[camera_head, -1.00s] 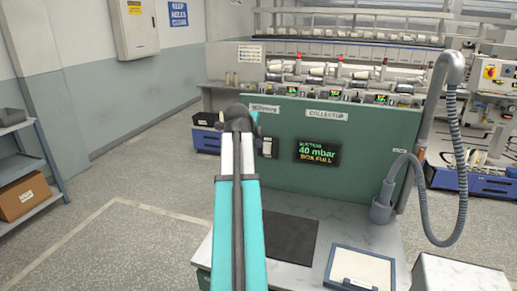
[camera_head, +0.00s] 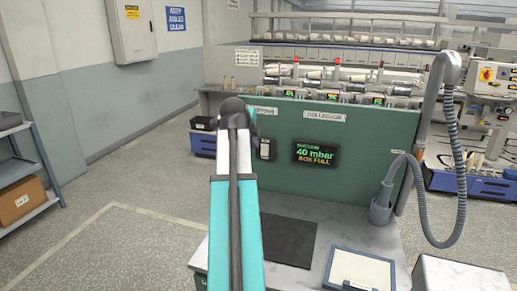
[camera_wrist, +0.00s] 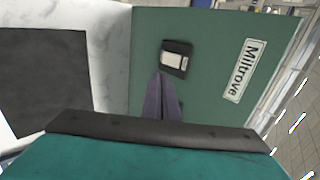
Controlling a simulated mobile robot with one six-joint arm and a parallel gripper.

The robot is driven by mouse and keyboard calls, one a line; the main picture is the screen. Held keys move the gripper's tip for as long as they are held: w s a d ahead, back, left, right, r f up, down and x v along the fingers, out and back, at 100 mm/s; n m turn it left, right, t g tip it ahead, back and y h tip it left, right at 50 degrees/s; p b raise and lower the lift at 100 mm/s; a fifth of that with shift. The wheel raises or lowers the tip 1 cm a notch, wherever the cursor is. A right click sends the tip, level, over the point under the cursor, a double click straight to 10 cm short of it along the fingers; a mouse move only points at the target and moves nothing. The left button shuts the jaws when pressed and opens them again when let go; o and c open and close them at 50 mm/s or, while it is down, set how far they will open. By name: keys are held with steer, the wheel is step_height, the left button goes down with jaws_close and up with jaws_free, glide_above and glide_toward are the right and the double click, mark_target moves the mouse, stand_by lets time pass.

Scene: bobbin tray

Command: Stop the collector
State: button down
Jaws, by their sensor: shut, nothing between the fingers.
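A switch (camera_head: 265,148) with a dark frame and a pale rocker sits on the panel left of the display. In the wrist view the switch (camera_wrist: 175,58) is just beyond my gripper (camera_wrist: 159,76). The fingers are shut and empty, with their tips close to the switch's lower edge. I cannot tell whether they touch it. In the head view my arm hides the fingers.
A dark mat (camera_head: 288,240) and a white framed tray (camera_head: 358,275) lie on the pale worktop before the panel. A grey hose (camera_head: 461,160) hangs at the right. A white label (camera_wrist: 246,70) is right of the switch in the wrist view.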

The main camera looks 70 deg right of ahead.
steer(key=shift+s+f, duration=0.3)
steer(key=shift+f, duration=0.1)
steer(key=shift+f, duration=0.1)
steer(key=p, duration=0.3)
glide_toward(265, 155)
steer(key=x, duration=0.4)
steer(key=shift+s+d+f, duration=0.1)
steer(key=shift+d+f, duration=0.2)
steer(key=shift+d, duration=0.4)
steer(key=shift+f, duration=0.1)
stand_by(0.3)
